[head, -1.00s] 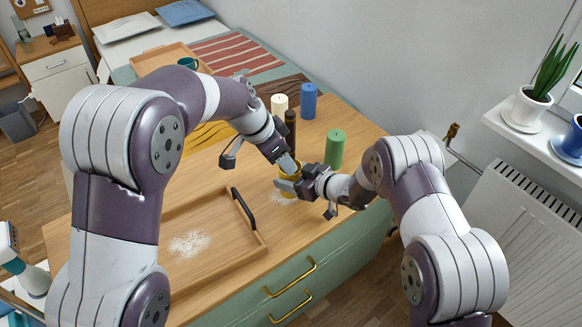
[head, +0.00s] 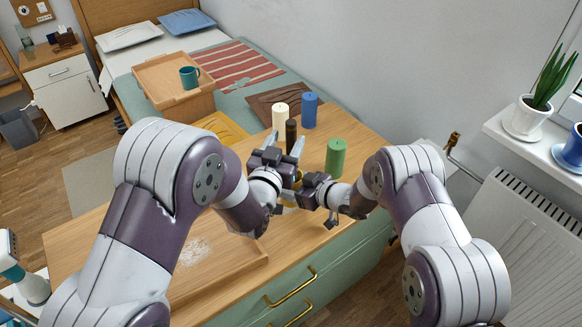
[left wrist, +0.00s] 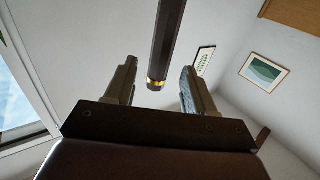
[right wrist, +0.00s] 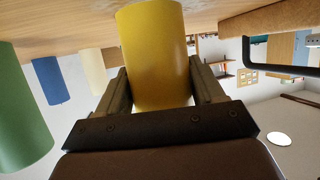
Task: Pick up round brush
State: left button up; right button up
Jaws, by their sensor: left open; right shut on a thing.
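The round brush's dark brown handle (head: 291,130) stands up in the head view. In the left wrist view its gold-ringed end (left wrist: 157,84) hangs from the top of the picture. My left gripper (head: 285,143) is open, one finger on each side of the handle, apart from it. It also shows at the bottom of the left wrist view (left wrist: 160,68). A yellow cylindrical holder (right wrist: 155,55) is between the fingers of my right gripper (right wrist: 160,90), which is shut on it. In the head view the grippers mostly hide it, and the brush's lower part is hidden.
White (head: 280,116), blue (head: 310,111) and green (head: 336,156) candles stand close behind and right of the grippers. A wooden tray (head: 235,268) with white powder lies on the dresser top at front left, partly behind my left arm. A teal mug (head: 189,77) stands farther back.

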pick_arm(q)
jog(key=x, duration=0.4)
jog(key=shift+f, duration=0.1)
jog(key=shift+s, duration=0.1)
grip_shut()
notch_tip(320, 180, up, 18)
send_over(289, 138)
jog(key=w, duration=0.1)
jog(key=shift+w+d, duration=0.1)
jog(key=shift+d, duration=0.15)
pick_arm(e)
jog(key=o, duration=1.2)
jog(key=shift+c, duration=0.2)
